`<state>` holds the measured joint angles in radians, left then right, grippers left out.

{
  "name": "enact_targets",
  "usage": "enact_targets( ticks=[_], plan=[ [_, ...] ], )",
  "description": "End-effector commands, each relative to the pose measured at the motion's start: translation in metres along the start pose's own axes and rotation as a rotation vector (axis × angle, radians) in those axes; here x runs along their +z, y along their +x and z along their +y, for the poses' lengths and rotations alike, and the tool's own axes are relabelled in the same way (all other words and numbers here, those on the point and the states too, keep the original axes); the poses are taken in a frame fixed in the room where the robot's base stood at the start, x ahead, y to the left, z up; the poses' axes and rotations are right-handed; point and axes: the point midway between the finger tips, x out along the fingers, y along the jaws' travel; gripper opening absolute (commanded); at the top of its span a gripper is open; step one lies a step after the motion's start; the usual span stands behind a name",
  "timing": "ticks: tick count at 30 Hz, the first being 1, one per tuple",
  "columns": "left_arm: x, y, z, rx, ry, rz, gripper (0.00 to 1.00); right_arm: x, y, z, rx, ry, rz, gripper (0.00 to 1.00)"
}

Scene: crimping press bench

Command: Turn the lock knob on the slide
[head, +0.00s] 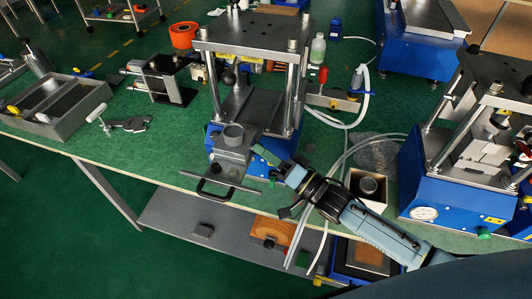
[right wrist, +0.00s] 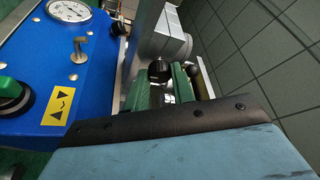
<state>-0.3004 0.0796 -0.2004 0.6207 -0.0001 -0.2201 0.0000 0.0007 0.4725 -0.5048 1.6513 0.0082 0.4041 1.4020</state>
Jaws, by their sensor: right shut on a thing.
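The press (head: 250,30) stands mid-bench in the head view, with its grey slide (head: 228,160) pulled toward the front edge. A round grey cylinder sits on the slide, and a black handle (head: 214,197) is at its front. My right gripper (head: 268,166) reaches in from the right, its green fingers at the slide's right side. In the right wrist view, the green fingers (right wrist: 160,88) are shut on a dark round knob (right wrist: 160,70), which appears to be the lock knob. In the head view the fingers hide the knob, so its turn angle cannot be told. My left gripper is not in view.
A second blue press (head: 435,210) stands close to the right of my right arm. A box with a dark round part (head: 369,187) and clear hoses lie beside the arm. A grey tray (head: 60,110) and a toggle clamp (head: 125,123) lie left. A lower shelf hangs below the bench.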

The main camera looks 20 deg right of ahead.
Motion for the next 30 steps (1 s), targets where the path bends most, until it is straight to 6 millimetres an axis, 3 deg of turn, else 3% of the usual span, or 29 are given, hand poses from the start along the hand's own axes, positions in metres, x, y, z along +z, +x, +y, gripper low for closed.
enact_targets(
  ticks=[8,24,30],
  plan=[
    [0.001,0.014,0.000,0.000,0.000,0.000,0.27,0.001,-0.001,0.004,-0.059,-0.144,-0.001,0.02],
    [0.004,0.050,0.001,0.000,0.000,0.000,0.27,0.000,0.000,0.008,-0.254,-0.612,-0.001,0.02],
    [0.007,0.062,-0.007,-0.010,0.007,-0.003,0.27,-0.001,0.000,0.009,-0.326,-0.788,-0.002,0.02]
  ],
)
